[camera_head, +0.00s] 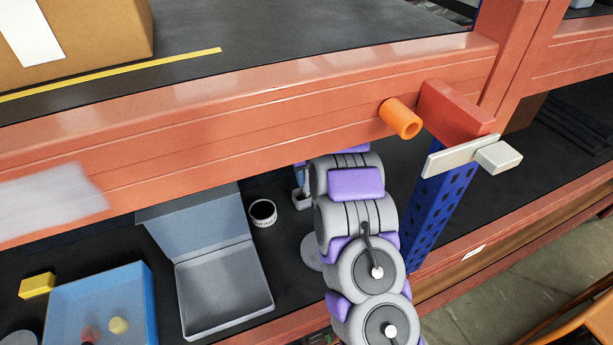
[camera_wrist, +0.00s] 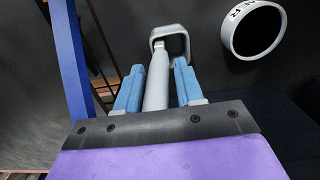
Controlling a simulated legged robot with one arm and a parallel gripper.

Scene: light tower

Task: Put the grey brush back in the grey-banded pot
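In the wrist view, the grey brush (camera_wrist: 156,88) shows as a long grey handle between the two blue fingers of my gripper (camera_wrist: 159,68). It lies along the fingers, and they close around it. In the head view this pot (camera_head: 302,203) stands on the dark lower shelf, just below my gripper (camera_head: 300,178), which is mostly hidden by my arm. The brush's bristles are not clear.
A white round container with black marks (camera_head: 262,222) stands left of the pot, also in the wrist view (camera_wrist: 232,46). An open grey box (camera_head: 226,290) and a blue tray (camera_head: 140,310) lie further left. The orange beam (camera_head: 230,110) crosses above; a blue post (camera_head: 432,200) stands right.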

